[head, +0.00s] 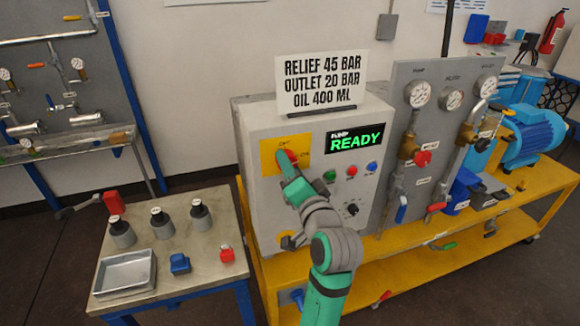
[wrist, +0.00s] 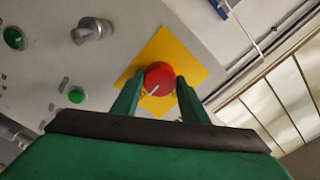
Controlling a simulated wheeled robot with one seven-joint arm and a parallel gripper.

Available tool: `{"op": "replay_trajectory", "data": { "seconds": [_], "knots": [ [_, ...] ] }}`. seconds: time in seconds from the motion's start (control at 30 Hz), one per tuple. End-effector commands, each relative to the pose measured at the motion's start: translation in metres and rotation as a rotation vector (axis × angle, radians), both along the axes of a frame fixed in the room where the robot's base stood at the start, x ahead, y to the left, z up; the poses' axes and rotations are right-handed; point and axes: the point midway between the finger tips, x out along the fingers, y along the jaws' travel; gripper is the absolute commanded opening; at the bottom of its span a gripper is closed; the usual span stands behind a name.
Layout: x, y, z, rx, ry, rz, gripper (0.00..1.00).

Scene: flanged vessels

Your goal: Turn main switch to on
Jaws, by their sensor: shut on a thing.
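The main switch is a red round knob (wrist: 160,79) with a white pointer line, set on a yellow square plate (wrist: 193,68). In the head view the yellow plate (head: 268,154) is on the upper left of the grey control box, and the red knob (head: 292,156) shows at my fingertips. My gripper (wrist: 158,92) has one green finger on each side of the knob and is shut on it. In the head view my gripper (head: 289,168) reaches up to the plate from below. The labels around the knob are too small or covered to read.
The display (head: 355,138) on the grey box (head: 258,202) reads READY. Green, red and blue buttons (head: 351,171) and a black knob (head: 352,209) sit right of my arm. A small table (head: 185,255) with bottles and a tray stands at left.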

Motion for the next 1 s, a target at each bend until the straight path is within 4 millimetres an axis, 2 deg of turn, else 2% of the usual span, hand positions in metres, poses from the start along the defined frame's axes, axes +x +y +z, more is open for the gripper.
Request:
{"op": "replay_trajectory", "data": {
  "seconds": [0.3, 0.73, 0.77, 0.83, 1.0],
  "knots": [
    [-0.0007, 0.0006, -0.0024, 0.076, 0.031, 0.002, 0.18],
    [-0.0002, 0.0009, -0.0023, 0.085, 0.032, 0.002, 0.18],
    [-0.0002, 0.0009, -0.0023, 0.085, 0.032, 0.002, 0.42],
    [-0.0001, 0.0009, -0.0021, 0.085, 0.032, 0.002, 0.59],
    [-0.0002, 0.0011, -0.0014, 0.085, 0.03, 0.002, 0.59]
  ]
}}
